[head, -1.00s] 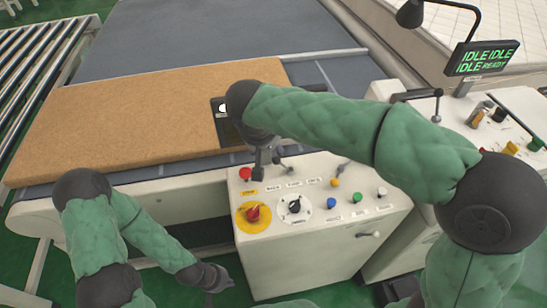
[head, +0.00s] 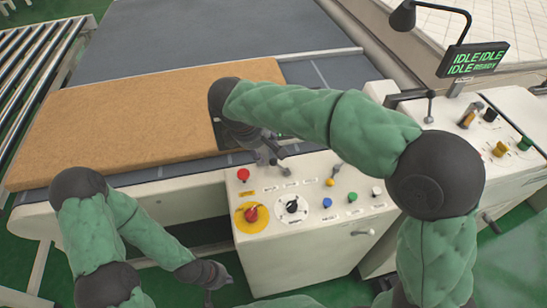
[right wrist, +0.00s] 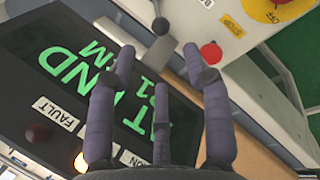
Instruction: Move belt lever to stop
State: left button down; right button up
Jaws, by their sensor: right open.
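The white control console (head: 270,245) stands in front of the conveyor in the head view. A small metal lever with a dark knob (right wrist: 160,27) shows in the right wrist view, ahead of and between my right gripper's fingertips; I cannot read its setting. My right gripper (head: 268,152) is over the console's back left edge, and its spread, empty fingers also show in the right wrist view (right wrist: 162,68). The red button (head: 243,174) is close by. My left gripper (head: 209,296) hangs low left of the console, its fingers too small to judge.
A brown mattress slab (head: 110,120) lies on the grey belt (head: 200,35). A second lever (head: 334,170) stands farther right on the console. A red knob on yellow (head: 251,213) and several buttons are in front. A dark screen (right wrist: 60,80) fills the right wrist view's left.

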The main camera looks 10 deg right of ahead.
aim_at(272, 160)
jog(key=w+d+f+n, duration=0.1)
jog(key=f+n, duration=0.1)
jog(key=f, duration=0.1)
jog(key=d+f+n+b, duration=0.1)
jog(key=f+n, duration=0.2)
jog(key=f, duration=0.1)
jog(key=w+d+f+n+g+b, duration=0.1)
jog(key=f+n, duration=0.2)
jog(key=shift+w+d+f+h, duration=0.2)
jog(key=shift+w+f+h, duration=0.05)
jog(key=shift+w+h, duration=0.15)
jog(key=shift+s, duration=0.1)
grip_shut()
